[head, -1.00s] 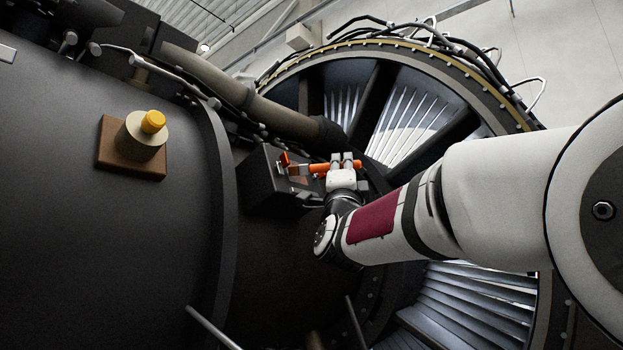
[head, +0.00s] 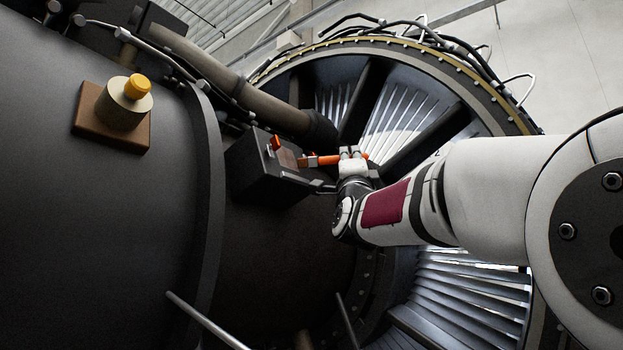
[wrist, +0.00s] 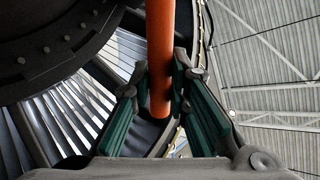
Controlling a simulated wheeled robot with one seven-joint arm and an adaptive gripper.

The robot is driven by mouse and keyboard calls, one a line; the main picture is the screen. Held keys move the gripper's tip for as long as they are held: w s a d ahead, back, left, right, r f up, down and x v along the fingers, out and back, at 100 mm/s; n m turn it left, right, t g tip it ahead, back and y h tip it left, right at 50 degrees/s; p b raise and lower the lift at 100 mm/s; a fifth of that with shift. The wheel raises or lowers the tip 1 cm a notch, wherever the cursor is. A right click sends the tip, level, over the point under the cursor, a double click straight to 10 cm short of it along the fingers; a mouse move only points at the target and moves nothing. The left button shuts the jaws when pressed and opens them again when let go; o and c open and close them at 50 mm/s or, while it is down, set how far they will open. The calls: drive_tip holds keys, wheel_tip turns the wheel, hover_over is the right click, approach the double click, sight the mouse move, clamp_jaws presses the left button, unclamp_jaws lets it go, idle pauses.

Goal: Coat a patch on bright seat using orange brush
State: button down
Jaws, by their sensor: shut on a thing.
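My gripper (head: 352,153) is shut on the orange brush (head: 322,160). The brush lies nearly level in the head view, its left end close to a brown patch (head: 287,158) on a dark box (head: 262,175). I cannot tell whether it touches the box. In the wrist view my gripper (wrist: 161,85) has its teal-padded fingers on both sides of the orange handle (wrist: 160,45); the bristles are out of that view. No part is clearly a bright seat; the brown patch may be it, but I cannot tell.
A small orange piece (head: 277,143) stands on the box. A brown plate (head: 112,135) with a yellow-capped round fitting (head: 128,100) sits on the dark casing at left. A thick pipe (head: 225,80) runs above the box. The fan ring (head: 420,60) is behind my arm. Thin rods stick up below.

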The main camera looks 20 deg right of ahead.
drive_tip(key=shift+w+d, duration=0.25)
drive_tip(key=shift+d, duration=0.1)
drive_tip(key=shift+w+a+r, duration=0.1)
drive_tip(key=shift+a+r, duration=0.05)
drive_tip(key=shift+r, duration=0.4)
drive_tip(key=shift+s+a+b, duration=1.4)
drive_tip(key=shift+s+a, duration=0.65)
drive_tip(key=shift+a, duration=0.8)
drive_tip(key=shift+w+d+r+b, duration=0.25)
drive_tip(key=shift+w+d+b, duration=0.65)
drive_tip(key=shift+w+d, duration=0.35)
drive_tip(key=shift+w+d+r+b, duration=0.2)
drive_tip(key=shift+w+d+b, duration=0.8)
drive_tip(key=shift+d, duration=0.45)
